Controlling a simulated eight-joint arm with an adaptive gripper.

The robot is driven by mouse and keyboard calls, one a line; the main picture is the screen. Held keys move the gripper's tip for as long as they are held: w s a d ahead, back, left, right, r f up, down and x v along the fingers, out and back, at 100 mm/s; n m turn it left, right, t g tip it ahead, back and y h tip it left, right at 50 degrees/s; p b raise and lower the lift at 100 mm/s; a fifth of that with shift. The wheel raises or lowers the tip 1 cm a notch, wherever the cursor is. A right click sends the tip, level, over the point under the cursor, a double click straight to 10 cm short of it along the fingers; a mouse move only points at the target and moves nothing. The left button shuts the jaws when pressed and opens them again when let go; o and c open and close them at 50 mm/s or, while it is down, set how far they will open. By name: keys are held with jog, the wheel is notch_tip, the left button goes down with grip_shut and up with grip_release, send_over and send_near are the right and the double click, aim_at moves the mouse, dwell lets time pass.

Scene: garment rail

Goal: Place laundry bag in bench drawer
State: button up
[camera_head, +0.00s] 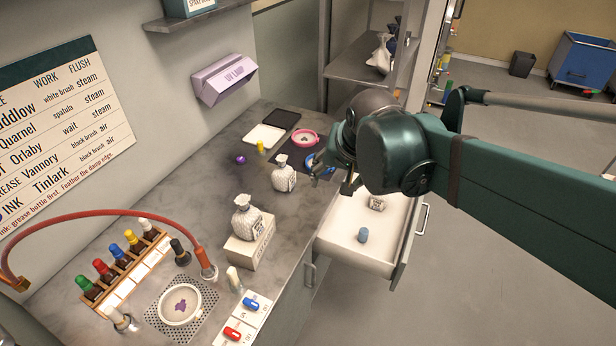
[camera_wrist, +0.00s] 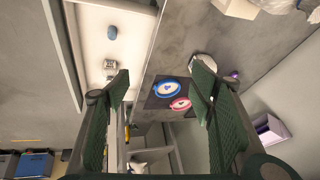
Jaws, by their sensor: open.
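Two white patterned bags with tied necks are in the head view: one bag (camera_head: 284,177) stands on the bench, the other (camera_head: 246,222) on a pale block. I cannot tell which is the laundry bag. The bench drawer (camera_head: 341,243) is pulled open; a blue cylinder (camera_head: 363,235) and a small grey patterned item (camera_head: 377,204) lie in it. My gripper (camera_head: 333,178) is open and empty, above the bench edge beside the drawer, right of the nearer standing bag. In the wrist view a whitish object (camera_wrist: 206,61), partly hidden, shows behind the right finger.
A purple ball (camera_head: 240,158) and a white tray (camera_head: 263,136) are further back. A bottle rack (camera_head: 125,270) and switches stand at the front. Another white bag (camera_head: 380,58) sits on a shelf.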

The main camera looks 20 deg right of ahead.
jog(key=s+a+n+t, duration=0.1)
jog(key=s+a+n, duration=0.4)
jog(key=s, duration=0.4)
jog(key=shift+a+f+n+t+y, duration=0.3)
jog(key=shift+f+n+t, duration=0.15)
jog(key=shift+n, duration=0.15)
jog(key=shift+o, duration=0.7)
